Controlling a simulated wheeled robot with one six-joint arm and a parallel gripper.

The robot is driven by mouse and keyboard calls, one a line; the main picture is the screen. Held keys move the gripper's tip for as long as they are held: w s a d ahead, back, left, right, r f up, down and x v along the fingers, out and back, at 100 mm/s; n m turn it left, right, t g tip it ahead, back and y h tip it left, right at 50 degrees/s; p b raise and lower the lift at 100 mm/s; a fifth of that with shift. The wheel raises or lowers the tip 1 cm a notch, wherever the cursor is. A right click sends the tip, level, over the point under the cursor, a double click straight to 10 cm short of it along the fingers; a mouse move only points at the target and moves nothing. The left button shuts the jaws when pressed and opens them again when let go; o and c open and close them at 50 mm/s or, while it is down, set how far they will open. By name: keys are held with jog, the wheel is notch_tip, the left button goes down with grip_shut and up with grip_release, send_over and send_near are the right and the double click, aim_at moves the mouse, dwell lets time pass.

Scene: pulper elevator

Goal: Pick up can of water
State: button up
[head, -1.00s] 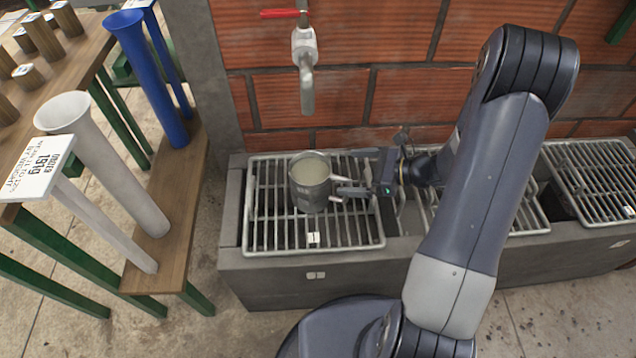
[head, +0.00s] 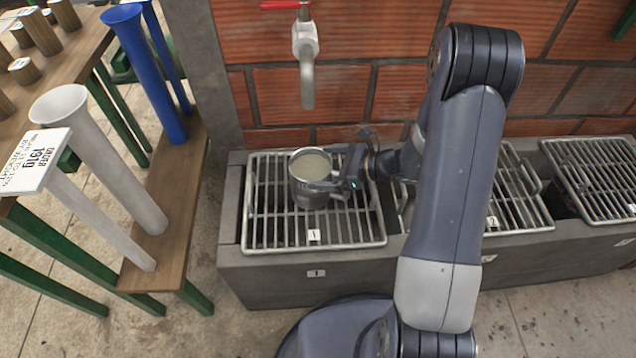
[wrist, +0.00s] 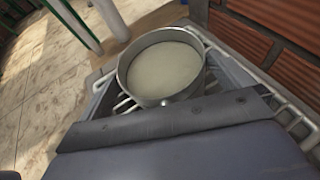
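The can of water (head: 309,194) is a grey metal can with a handle on its right, filled near the rim with pale, cloudy liquid. It stands roughly upright at the left metal grate (head: 262,225), below the tap. My gripper (head: 326,185) is at the can's right side, with a finger reaching across its upper front near the handle. In the wrist view the can's round rim (wrist: 163,101) shows just beyond a dark bar of my gripper. The fingertips are mostly hidden, so I cannot tell whether they are closed on the can.
A tap with a red lever (head: 306,65) hangs from the brick wall above the grate. Other grates (head: 595,178) lie to the right along the concrete trough. A wooden stand with blue (head: 147,75) and white (head: 100,155) funnel tubes is at the left.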

jog(key=c, duration=1.5)
jog(key=shift+c, duration=0.7)
jog(key=shift+r, duration=0.15)
